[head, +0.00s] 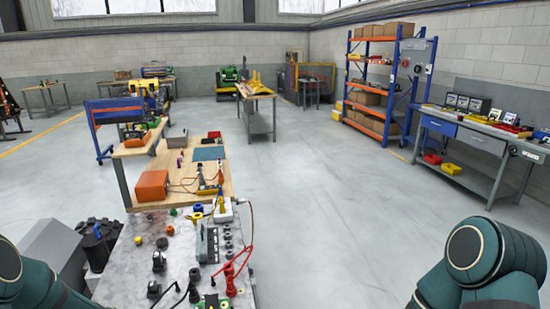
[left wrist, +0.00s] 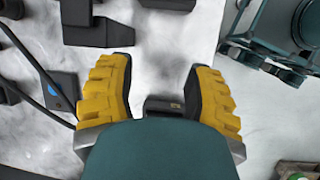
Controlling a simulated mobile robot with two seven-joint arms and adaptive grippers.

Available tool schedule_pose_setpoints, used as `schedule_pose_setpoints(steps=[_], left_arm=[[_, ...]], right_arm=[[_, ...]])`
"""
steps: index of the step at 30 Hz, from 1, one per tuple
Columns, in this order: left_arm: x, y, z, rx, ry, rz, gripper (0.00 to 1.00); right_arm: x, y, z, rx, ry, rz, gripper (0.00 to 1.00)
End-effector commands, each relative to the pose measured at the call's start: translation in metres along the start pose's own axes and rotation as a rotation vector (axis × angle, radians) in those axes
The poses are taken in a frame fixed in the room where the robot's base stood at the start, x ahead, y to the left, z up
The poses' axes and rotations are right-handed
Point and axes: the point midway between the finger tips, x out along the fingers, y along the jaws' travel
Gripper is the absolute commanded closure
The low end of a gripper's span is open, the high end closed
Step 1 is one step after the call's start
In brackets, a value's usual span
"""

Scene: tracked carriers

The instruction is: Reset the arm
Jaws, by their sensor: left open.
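My left gripper (left wrist: 160,80) shows in the left wrist view with its two ridged yellow fingers spread wide. It is open, and between the fingers I see only the pale marbled table top (left wrist: 158,50) and a small dark block (left wrist: 163,106) near the gripper's base. In the head view, a teal link of my left arm (head: 30,285) shows at the lower left, and a teal link of my right arm (head: 480,255) at the lower right. My right gripper is not in view.
A marbled table (head: 140,262) with many small parts and a red cable (head: 246,245) stands ahead. Behind it is a wooden bench (head: 160,182) with an orange box (head: 152,186). A shelf rack (head: 375,85) and workbench (head: 465,135) stand right. The floor (head: 330,210) between is clear.

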Motion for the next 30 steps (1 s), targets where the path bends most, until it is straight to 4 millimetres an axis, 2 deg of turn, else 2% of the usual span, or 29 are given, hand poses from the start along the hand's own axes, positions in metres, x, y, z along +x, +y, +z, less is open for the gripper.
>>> schedule_pose_setpoints(steps=[1,3,6,12,18,20,30], left_arm=[[0.021,-0.028,0.01,0.125,0.017,-0.053,0.49],[0.044,-0.062,0.022,0.323,0.036,-0.109,0.49],[0.067,-0.105,0.04,0.594,0.038,-0.167,0.49],[0.091,-0.175,0.075,1.046,-0.015,-0.218,0.49],[0.098,-0.233,0.11,1.434,-0.111,-0.202,0.49],[0.109,-0.222,0.105,1.436,-0.088,-0.186,0.49],[0.147,-0.2,0.109,1.532,-0.048,-0.125,0.49]], right_arm=[[0.0,-0.001,0.001,-0.001,-0.001,-0.001,0.13],[-0.001,-0.001,0.001,-0.002,-0.002,-0.001,0.13],[-0.001,-0.002,0.001,-0.003,-0.002,-0.002,0.13],[-0.001,-0.001,0.001,-0.002,-0.002,-0.001,0.13],[0.002,0.0,0.001,-0.003,-0.002,-0.002,0.13],[0.015,0.004,0.005,-0.005,-0.008,-0.002,0.13],[0.071,0.025,0.027,-0.015,-0.045,-0.002,0.13]])
